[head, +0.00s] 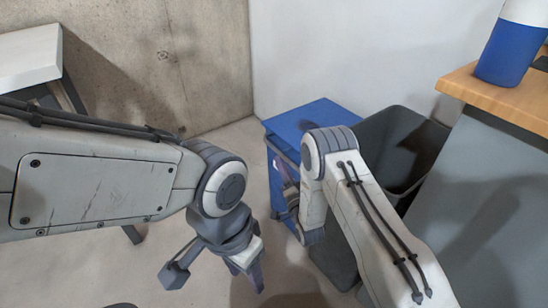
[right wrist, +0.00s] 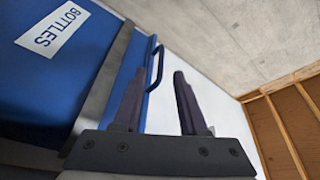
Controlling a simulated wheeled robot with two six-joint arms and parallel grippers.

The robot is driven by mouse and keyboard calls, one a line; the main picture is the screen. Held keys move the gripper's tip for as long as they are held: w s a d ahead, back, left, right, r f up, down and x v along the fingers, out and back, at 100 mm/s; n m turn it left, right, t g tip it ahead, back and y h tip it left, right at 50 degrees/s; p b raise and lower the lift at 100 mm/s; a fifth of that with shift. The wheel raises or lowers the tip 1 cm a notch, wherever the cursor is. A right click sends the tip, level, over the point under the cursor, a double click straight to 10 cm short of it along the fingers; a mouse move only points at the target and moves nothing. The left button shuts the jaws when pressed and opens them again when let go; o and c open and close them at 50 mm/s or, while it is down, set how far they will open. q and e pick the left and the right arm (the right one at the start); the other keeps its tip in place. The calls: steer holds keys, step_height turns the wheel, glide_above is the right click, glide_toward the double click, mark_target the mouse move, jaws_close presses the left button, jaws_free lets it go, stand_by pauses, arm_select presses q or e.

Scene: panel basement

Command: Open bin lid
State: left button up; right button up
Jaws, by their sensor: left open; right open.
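The blue bin shows in the head view behind my right arm, its flat blue lid (head: 309,117) lying level and looking closed. In the right wrist view the blue bin face (right wrist: 45,60) carries a white "BOTTLES" label (right wrist: 53,33). A thin blue handle (right wrist: 158,66) stands out from the bin's edge. My right gripper (right wrist: 160,75) is open, and the handle appears between its fingertips; I cannot tell whether they touch. In the head view my right arm hides much of the bin's front. My left gripper (head: 215,274) is open and empty above the floor, left of the bin.
An open dark grey bin (head: 375,150) stands right of the blue bin. A wooden-topped counter (head: 500,90) with a blue and white container (head: 510,50) is at the right. A white-topped piece of furniture (head: 30,55) is at the far left. Concrete floor is clear around my left gripper.

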mark_target(274, 143)
steer(key=b+x, duration=0.3)
steer(key=x, duration=0.5)
steer(key=shift+w+r, duration=0.2)
steer(key=shift+w, duration=0.15)
steer(key=shift+w+a+r, duration=0.15)
steer(key=shift+w+r, duration=0.05)
steer(key=shift+w, duration=0.4)
jaws_close()
steer(key=shift+s, duration=0.1)
stand_by(0.5)
